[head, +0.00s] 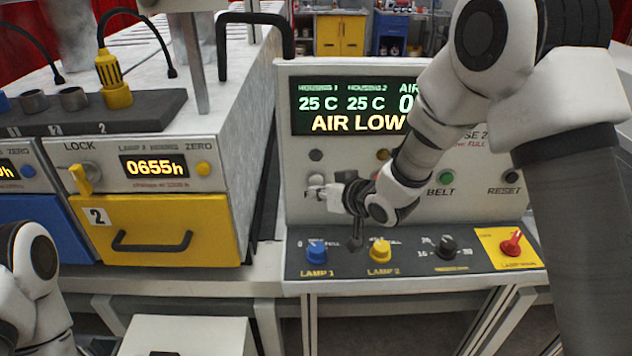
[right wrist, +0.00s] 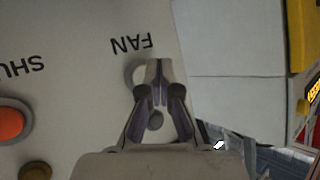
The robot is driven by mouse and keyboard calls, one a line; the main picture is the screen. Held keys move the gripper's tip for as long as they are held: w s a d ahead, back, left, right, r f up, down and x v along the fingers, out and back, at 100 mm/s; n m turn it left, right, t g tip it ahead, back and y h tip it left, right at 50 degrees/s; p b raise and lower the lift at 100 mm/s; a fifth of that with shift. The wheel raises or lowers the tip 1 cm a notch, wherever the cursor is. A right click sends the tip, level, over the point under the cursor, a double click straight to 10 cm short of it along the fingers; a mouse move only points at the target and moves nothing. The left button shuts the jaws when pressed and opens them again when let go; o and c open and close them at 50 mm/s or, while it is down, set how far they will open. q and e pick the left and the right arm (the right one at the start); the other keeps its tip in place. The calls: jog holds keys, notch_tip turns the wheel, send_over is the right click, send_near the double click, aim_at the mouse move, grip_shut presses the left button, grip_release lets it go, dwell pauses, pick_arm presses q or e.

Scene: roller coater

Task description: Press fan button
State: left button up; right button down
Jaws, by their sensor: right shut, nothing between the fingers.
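The fan button (right wrist: 130,74) shows in the right wrist view as a pale round button beside the upside-down "FAN" label (right wrist: 132,45). My fingertips cover part of it. My right gripper (head: 313,190) is shut and empty at the left part of the upright control panel (head: 440,215). In the right wrist view the closed fingertips (right wrist: 157,68) overlap the button's edge; I cannot tell whether they touch it.
An orange button (right wrist: 12,121) sits beside the fan button in the right wrist view. A green belt button (head: 447,178) is farther right. Blue (head: 316,252) and yellow (head: 380,250) lamp knobs and a red switch (head: 511,243) stick up below. A yellow drawer (head: 150,215) stands left.

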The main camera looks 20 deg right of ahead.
jog(key=s, duration=0.2)
jog(key=s+a, duration=0.1)
jog(key=s, duration=0.1)
jog(key=shift+s+a+b, duration=0.1)
jog(key=shift+s+b, duration=0.1)
jog(key=shift+b, duration=0.15)
dwell(0.3)
